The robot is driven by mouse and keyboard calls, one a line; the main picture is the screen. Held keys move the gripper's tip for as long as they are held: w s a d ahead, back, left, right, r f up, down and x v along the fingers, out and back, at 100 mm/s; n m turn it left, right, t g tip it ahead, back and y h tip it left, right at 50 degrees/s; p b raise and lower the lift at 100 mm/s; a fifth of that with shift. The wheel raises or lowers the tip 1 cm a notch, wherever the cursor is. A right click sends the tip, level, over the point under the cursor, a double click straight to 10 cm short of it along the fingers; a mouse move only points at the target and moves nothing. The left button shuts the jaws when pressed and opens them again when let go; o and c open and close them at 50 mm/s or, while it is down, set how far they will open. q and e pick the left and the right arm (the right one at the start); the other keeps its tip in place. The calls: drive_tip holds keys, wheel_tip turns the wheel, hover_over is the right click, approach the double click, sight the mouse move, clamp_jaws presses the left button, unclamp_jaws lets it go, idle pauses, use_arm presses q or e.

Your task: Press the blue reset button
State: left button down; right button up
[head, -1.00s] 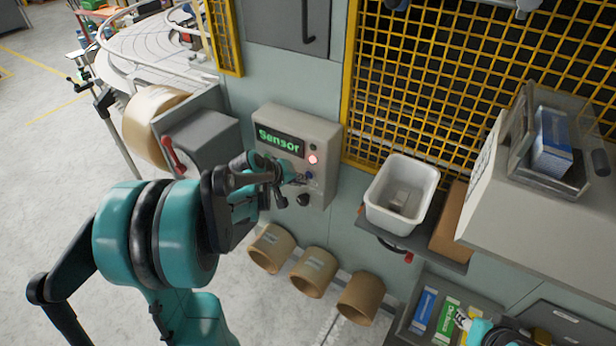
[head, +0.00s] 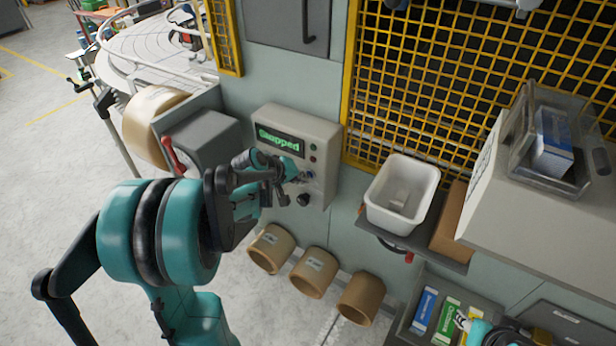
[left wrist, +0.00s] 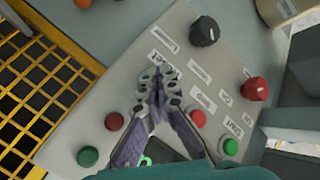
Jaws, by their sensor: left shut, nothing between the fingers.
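The grey control panel (head: 322,140) is on the wall in the head view, its green display (head: 281,141) reading "Stopped". A small blue button (head: 309,175) shows on it just right of my left gripper's fingertips. My left gripper (head: 284,190) is shut and empty at the panel face. In the left wrist view its closed fingertips (left wrist: 158,78) lie over the panel by a small label and cover part of the face. No blue button shows there; whether the fingers touch it I cannot tell. Part of my right arm shows at the lower right; its fingers are unclear.
In the wrist view a black knob (left wrist: 204,31), a red mushroom button (left wrist: 255,88) and a green button (left wrist: 88,156) surround the fingers. A white bin (head: 402,222) stands right of the panel. Cardboard tubes (head: 314,273) sit below. Yellow mesh (head: 440,80) is behind.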

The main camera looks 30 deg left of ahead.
use_arm(q)
drive_tip(key=shift+s, duration=0.85)
drive_tip(key=shift+s+a, duration=0.1)
drive_tip(key=s, duration=0.4)
drive_tip(key=shift+s+a, duration=0.15)
drive_tip(key=shift+s, duration=0.25)
idle(0.7)
